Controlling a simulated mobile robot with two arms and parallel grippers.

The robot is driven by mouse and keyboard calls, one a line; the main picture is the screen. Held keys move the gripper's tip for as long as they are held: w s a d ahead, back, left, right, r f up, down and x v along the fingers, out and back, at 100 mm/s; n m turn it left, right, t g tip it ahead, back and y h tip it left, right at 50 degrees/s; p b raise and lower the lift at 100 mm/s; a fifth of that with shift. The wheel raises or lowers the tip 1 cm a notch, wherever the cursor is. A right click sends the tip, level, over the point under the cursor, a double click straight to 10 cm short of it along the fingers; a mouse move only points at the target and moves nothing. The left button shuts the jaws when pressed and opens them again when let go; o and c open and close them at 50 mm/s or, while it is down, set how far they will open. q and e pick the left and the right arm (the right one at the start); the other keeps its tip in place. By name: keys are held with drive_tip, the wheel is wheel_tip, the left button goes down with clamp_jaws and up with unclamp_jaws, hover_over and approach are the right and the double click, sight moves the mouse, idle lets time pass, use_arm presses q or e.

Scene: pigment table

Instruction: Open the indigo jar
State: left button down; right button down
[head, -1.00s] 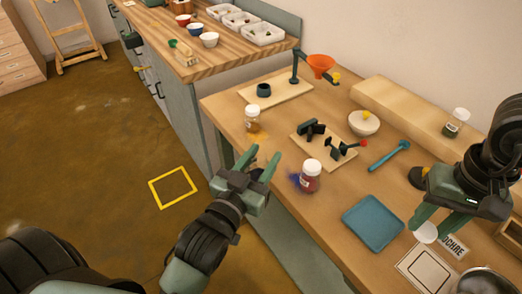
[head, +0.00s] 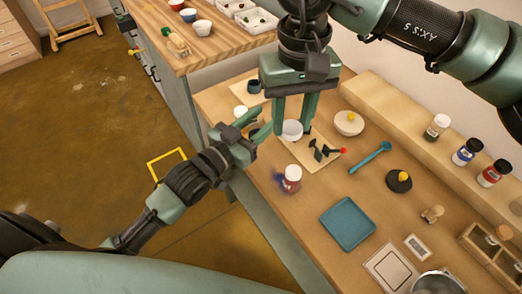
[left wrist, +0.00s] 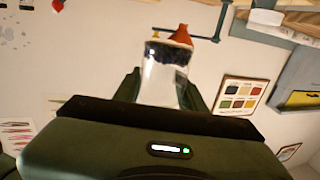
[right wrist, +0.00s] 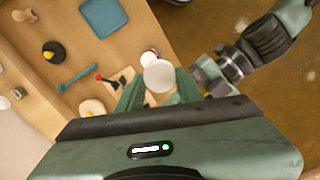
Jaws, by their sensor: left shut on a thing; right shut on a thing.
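The indigo jar (left wrist: 160,80), clear with dark blue contents, is between the fingers of my left gripper (head: 272,120) in the left wrist view. My left gripper is shut on the jar's body. A white round lid (head: 292,131) is between the fingers of my right gripper (head: 292,124), which points down just right of the left fingertips. The lid shows from above in the right wrist view (right wrist: 158,76). My right gripper is shut on it. The jar's body is largely hidden in the head view. I cannot tell whether lid and jar still touch.
Below the grippers, a red jar (head: 290,174) stands beside a blue stain. A blue tray (head: 347,223), teal spoon (head: 371,158) and pale bowl (head: 348,122) lie to the right. Shelf jars (head: 466,152) stand at right.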

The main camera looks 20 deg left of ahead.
use_arm(q)
wheel_tip(320, 180, down, 12)
drive_tip(key=shift+s+f, duration=0.1)
use_arm(e)
drive_tip(key=shift+s+r, duration=0.1)
drive_tip(key=shift+r, duration=0.05)
use_arm(q)
drive_tip(key=shift+f, duration=0.1)
drive_tip(key=shift+f, duration=0.15)
use_arm(e)
drive_tip(key=shift+f, duration=0.2)
use_arm(q)
drive_tip(key=c, duration=0.8)
unclamp_jaws()
use_arm(e)
drive_tip(key=shift+r, duration=0.1)
